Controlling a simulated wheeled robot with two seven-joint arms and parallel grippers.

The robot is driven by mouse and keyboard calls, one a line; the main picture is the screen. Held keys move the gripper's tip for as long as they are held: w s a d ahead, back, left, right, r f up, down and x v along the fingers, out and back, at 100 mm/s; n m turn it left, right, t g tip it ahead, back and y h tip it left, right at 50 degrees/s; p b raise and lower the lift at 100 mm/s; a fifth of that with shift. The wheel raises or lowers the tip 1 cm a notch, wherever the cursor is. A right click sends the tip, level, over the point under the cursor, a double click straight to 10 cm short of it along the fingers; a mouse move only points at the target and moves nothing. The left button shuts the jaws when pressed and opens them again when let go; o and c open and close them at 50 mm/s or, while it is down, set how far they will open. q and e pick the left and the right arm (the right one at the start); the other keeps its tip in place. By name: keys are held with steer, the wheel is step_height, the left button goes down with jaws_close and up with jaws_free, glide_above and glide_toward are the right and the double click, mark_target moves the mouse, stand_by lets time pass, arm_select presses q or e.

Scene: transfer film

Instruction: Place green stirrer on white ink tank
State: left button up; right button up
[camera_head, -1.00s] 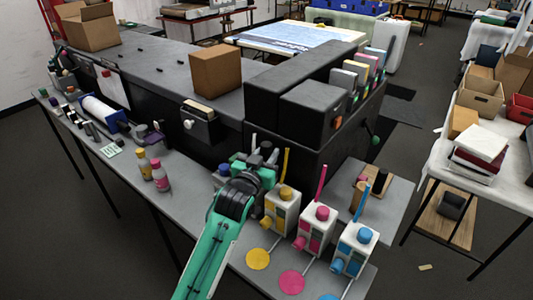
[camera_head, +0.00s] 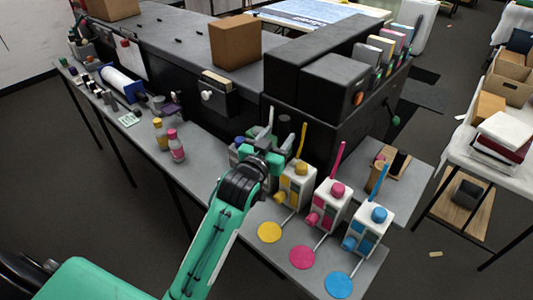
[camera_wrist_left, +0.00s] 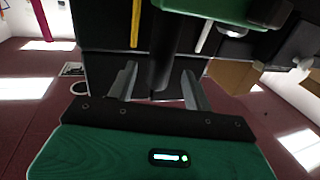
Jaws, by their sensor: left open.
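My left gripper (camera_head: 276,142) is beside the yellow ink tank (camera_head: 297,187), on its left. It is open, and its two fingers also show in the left wrist view (camera_wrist_left: 158,88). A dark upright cylinder (camera_wrist_left: 163,55) appears between or beyond the fingers; I cannot tell whether they touch it. White-bodied tanks with a magenta knob (camera_head: 332,205) and a blue knob (camera_head: 366,232) stand to the right. Yellow (camera_head: 303,140), pink (camera_head: 338,160) and blue (camera_head: 383,182) stirrers rise there. I cannot identify the green stirrer or a separate white tank; my arm hides part of the row. My right gripper is out of view.
Two bottles, one yellow-capped (camera_head: 161,134) and one pink (camera_head: 176,146), stand left on the grey bench. Yellow, pink and blue discs (camera_head: 338,285) lie at its front. A white table (camera_head: 460,150) is at right.

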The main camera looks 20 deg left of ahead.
arm_select(q)
steer(key=s+b, duration=0.1)
steer(key=s, duration=0.6)
steer(key=shift+s+a, duration=0.15)
steer(key=shift+a, duration=0.15)
steer(key=s+a+f+g, duration=0.1)
steer(key=s+f+g, duration=0.65)
steer(key=f, duration=0.65)
steer(key=s+a+f+m+g+y, duration=0.1)
steer(key=s+f+g, duration=0.4)
steer(key=s, duration=0.5)
steer(key=s+a+f+g, duration=0.1)
steer(key=s+f+g, duration=0.1)
steer(key=s+f, duration=0.6)
step_height(320, 180, down, 27)
steer(key=s+g, duration=0.1)
steer(key=s+a+f+g, duration=0.1)
steer(key=s+a+f, duration=0.2)
steer(key=s+f, duration=1.7)
steer(key=shift+f+y, duration=0.3)
steer(key=shift+f, duration=0.25)
